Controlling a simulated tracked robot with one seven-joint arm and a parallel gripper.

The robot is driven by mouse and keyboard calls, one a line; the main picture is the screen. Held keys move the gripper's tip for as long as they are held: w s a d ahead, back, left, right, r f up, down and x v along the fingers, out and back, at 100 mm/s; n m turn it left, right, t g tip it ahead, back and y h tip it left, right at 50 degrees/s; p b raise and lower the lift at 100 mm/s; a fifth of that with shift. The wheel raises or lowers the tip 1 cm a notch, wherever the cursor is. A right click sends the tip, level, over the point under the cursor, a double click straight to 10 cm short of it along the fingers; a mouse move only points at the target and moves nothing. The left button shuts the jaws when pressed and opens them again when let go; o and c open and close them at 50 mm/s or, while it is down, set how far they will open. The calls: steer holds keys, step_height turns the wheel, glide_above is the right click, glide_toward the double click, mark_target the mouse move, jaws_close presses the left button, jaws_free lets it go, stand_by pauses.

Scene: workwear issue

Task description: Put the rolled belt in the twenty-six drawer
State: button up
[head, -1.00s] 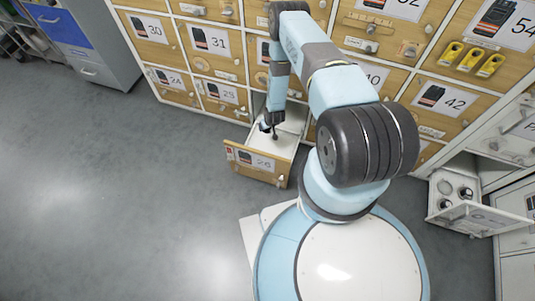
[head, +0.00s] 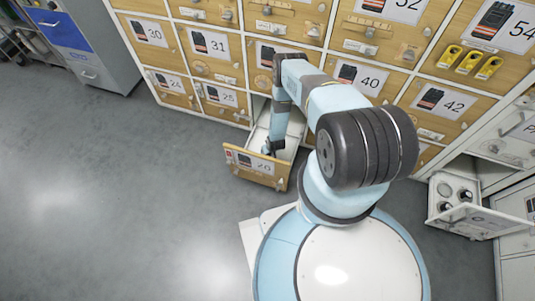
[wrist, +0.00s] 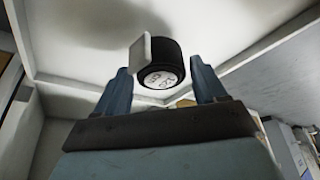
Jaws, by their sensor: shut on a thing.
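The drawer labelled 26 (head: 262,177) stands pulled out at the bottom of the wooden cabinet, with a pale interior. My gripper (head: 269,148) reaches down into it, close behind its front panel. In the wrist view my gripper (wrist: 162,84) is shut on the rolled belt (wrist: 164,62), a black roll with a printed white round end and a pale flat piece at its left. The white drawer interior lies beyond it. In the head view the belt is too small and dark to tell from the gripper. I cannot tell whether it touches the drawer floor.
Closed numbered drawers, such as 25 (head: 220,96) and 40 (head: 352,78), surround the open one. Another open drawer (head: 475,218) at the right holds round items. Yellow items (head: 468,63) sit on the front of drawer 54. The grey floor (head: 120,190) at the left is clear.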

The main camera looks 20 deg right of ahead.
steer(key=shift+f, duration=1.85)
steer(key=o, duration=1.1)
steer(key=v, duration=1.2)
